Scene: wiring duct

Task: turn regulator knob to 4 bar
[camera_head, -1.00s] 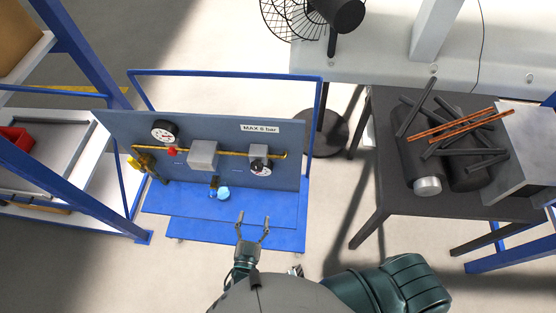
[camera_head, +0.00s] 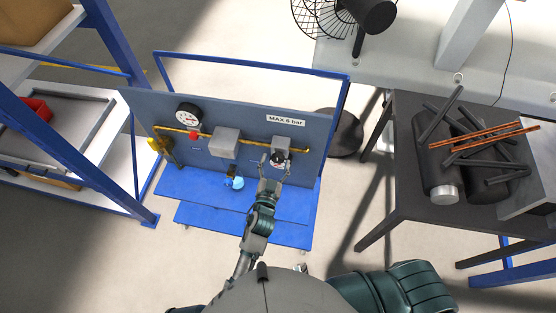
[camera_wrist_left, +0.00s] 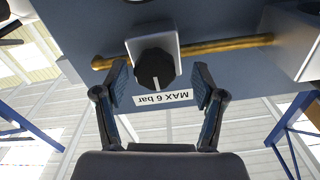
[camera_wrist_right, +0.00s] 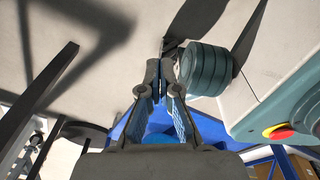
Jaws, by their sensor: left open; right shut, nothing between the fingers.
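The black regulator knob (camera_wrist_left: 155,69) sits on a light grey block on the panel, with a pale pointer line on its face. In the head view the knob (camera_head: 277,160) is partly covered by my left gripper (camera_head: 274,163). In the left wrist view my left gripper (camera_wrist_left: 161,85) is open, its fingers on either side of the knob, apart from it. A round gauge (camera_head: 188,115) with a white dial is at the panel's upper left; its reading is too small to tell. My right gripper (camera_wrist_right: 163,90) is shut and empty, away from the panel.
The blue-grey panel (camera_head: 150,112) carries a brass pipe, a red part (camera_head: 194,135), a grey box (camera_head: 224,142) and a MAX 6 bar label (camera_head: 286,121). A blue cup-like part (camera_head: 237,183) is below. A dark table (camera_head: 400,200) with cylinders and bars stands right.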

